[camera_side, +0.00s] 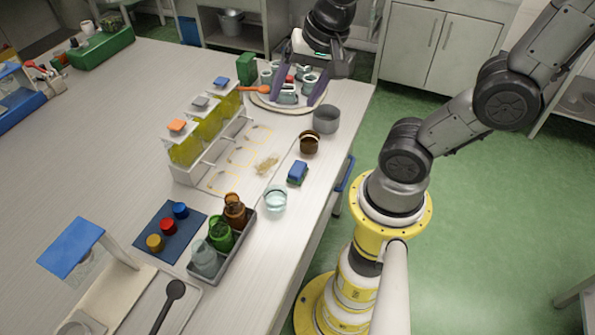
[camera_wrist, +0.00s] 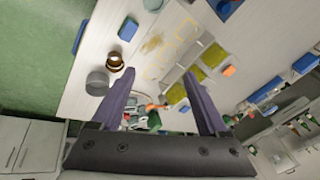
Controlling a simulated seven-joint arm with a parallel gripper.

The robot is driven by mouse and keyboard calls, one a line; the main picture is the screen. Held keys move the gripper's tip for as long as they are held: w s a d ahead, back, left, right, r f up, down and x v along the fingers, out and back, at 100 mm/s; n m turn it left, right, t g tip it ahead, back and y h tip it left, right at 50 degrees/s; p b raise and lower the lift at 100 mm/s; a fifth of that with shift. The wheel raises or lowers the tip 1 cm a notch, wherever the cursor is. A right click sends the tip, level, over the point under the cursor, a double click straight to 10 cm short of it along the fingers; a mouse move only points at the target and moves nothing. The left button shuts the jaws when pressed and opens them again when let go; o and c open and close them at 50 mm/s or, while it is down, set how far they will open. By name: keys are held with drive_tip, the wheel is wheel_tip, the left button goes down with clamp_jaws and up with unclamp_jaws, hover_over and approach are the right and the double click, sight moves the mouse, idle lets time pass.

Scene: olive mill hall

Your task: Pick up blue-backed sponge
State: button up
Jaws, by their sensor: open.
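The blue-backed sponge (camera_side: 298,172) lies on the white table near its right edge, blue side up with a green lower layer. In the wrist view the sponge (camera_wrist: 128,28) shows near the top, beyond the fingertips and to their left. My gripper (camera_side: 297,100) is open and empty over the round tray at the far end of the table. Its two purple fingers also show in the wrist view (camera_wrist: 160,72), spread apart. The gripper is well away from the sponge, with nothing between the fingertips but the table further off.
A brown cup (camera_side: 309,143) and a grey pot (camera_side: 326,119) stand between gripper and sponge. A glass bowl (camera_side: 275,199) is just in front of the sponge. The round tray (camera_side: 262,101) holds several small cups. A rack with yellow-green containers (camera_side: 203,130) stands left.

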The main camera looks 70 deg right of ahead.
drive_tip(key=w+d+f+m+g, duration=0.2)
drive_tip(key=d+f+m+g, duration=0.15)
drive_tip(key=f+m, duration=0.35)
hover_over(297, 167)
drive_tip(key=shift+n+g, duration=0.35)
drive_tip(key=shift+n, duration=0.05)
drive_tip(key=f, duration=1.1)
drive_tip(key=shift+s+d, duration=0.1)
drive_tip(key=shift+d, duration=0.15)
drive_tip(key=shift+a+f, duration=0.15)
drive_tip(key=shift+f, duration=1.45)
drive_tip(key=shift+a+f, duration=0.15)
drive_tip(key=shift+f, duration=1.4)
clamp_jaws()
